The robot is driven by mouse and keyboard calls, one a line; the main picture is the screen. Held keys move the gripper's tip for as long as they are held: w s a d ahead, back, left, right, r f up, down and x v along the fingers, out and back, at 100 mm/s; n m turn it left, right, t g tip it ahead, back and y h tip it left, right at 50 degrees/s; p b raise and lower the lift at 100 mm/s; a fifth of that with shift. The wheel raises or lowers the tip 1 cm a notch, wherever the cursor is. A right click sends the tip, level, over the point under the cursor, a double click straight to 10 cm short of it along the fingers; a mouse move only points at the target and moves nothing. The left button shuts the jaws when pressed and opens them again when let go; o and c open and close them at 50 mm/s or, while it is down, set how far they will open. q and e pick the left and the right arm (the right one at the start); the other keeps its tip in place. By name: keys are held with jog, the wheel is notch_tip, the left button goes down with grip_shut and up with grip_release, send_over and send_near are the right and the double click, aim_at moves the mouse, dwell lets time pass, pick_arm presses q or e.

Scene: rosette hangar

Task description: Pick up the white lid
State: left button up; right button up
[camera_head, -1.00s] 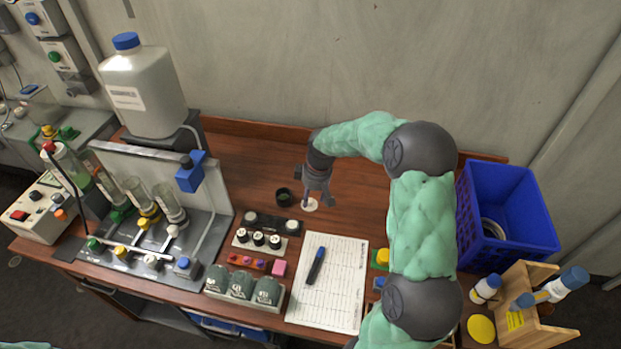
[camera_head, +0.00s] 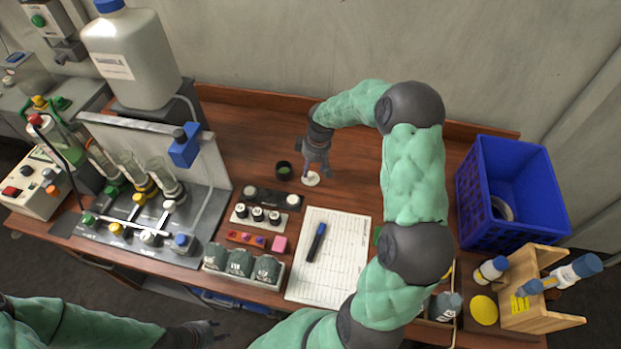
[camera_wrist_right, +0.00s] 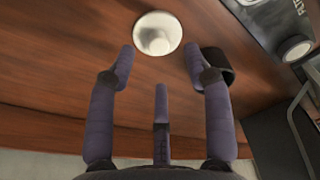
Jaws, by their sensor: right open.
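The white lid (camera_head: 311,180) lies flat on the wooden table, beside a small dark cup (camera_head: 284,171). In the right wrist view the lid (camera_wrist_right: 157,33) is a round white disc with a raised knob, just beyond my fingertips. My right gripper (camera_head: 313,172) is above the table right at the lid in the head view. In the wrist view the right gripper (camera_wrist_right: 160,55) is open, its fingers apart and empty, with the lid ahead between them. My left gripper (camera_head: 207,332) is low at the front left, off the table; its fingers are too small to read.
The dark cup (camera_wrist_right: 217,65) stands close to one right finger. Black-capped jars (camera_head: 257,215), a paper sheet (camera_head: 330,260) with a marker (camera_head: 317,242), and a blue crate (camera_head: 468,215) surround the area. The table behind the lid is clear.

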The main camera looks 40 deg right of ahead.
aim_at(311, 174)
jog(key=f, duration=0.3)
jog(key=f+b, duration=0.1)
jog(key=shift+w+f, duration=0.25)
jog(key=c, duration=0.9)
jog(key=shift+r, duration=0.1)
